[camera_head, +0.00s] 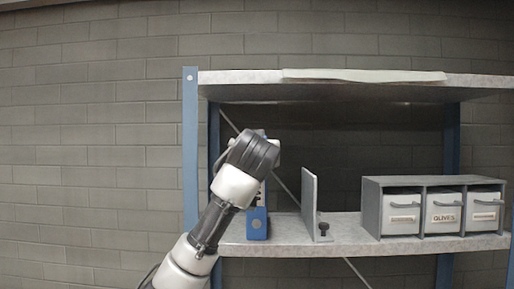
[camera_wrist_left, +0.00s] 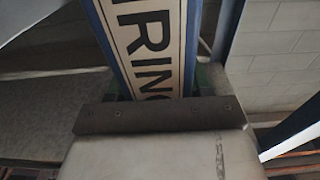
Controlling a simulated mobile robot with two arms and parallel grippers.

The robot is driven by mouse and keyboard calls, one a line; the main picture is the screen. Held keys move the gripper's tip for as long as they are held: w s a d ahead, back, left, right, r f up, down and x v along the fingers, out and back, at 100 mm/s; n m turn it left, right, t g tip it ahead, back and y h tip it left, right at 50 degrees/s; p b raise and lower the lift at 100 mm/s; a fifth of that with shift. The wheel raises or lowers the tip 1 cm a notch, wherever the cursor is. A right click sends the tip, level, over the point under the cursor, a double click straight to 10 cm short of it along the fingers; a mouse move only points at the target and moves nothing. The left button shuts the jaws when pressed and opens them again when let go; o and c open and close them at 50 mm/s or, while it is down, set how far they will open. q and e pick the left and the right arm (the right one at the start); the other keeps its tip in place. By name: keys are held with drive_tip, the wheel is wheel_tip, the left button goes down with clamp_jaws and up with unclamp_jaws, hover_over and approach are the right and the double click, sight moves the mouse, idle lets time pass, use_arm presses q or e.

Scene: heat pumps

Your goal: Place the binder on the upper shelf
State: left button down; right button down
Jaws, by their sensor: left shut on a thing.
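The blue binder (camera_head: 257,222) stands upright at the left end of the lower shelf (camera_head: 340,246), at its front edge. I cannot tell whether its base touches the shelf. My left gripper (camera_head: 262,148) is at the binder's upper part, and my wrist hides much of the binder. In the left wrist view the binder's spine (camera_wrist_left: 150,45), with a cream label and dark letters ending in "IRING", lies between the jaws (camera_wrist_left: 163,88), which are shut on it. The upper shelf (camera_head: 237,77) is above my gripper. My right gripper is not in view.
A pale flat mat (camera_head: 365,75) lies on the upper shelf. A grey upright divider (camera_head: 309,203) stands right of the binder, with a dark knob (camera_head: 324,228) at its foot. A grey drawer unit (camera_head: 372,210) fills the lower shelf's right. A blue post (camera_head: 190,150) is at the left.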

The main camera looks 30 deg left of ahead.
use_arm(q)
drive_tip(key=shift+a+f, duration=0.15)
drive_tip(key=c, duration=0.5)
unclamp_jaws()
drive_tip(key=shift+c, duration=0.2)
drive_tip(key=shift+o, duration=0.4)
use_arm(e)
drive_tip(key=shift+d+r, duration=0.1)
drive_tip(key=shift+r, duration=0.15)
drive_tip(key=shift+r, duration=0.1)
use_arm(q)
drive_tip(key=b+v, duration=0.5)
drive_tip(key=v, duration=0.7)
drive_tip(key=shift+b, duration=0.35)
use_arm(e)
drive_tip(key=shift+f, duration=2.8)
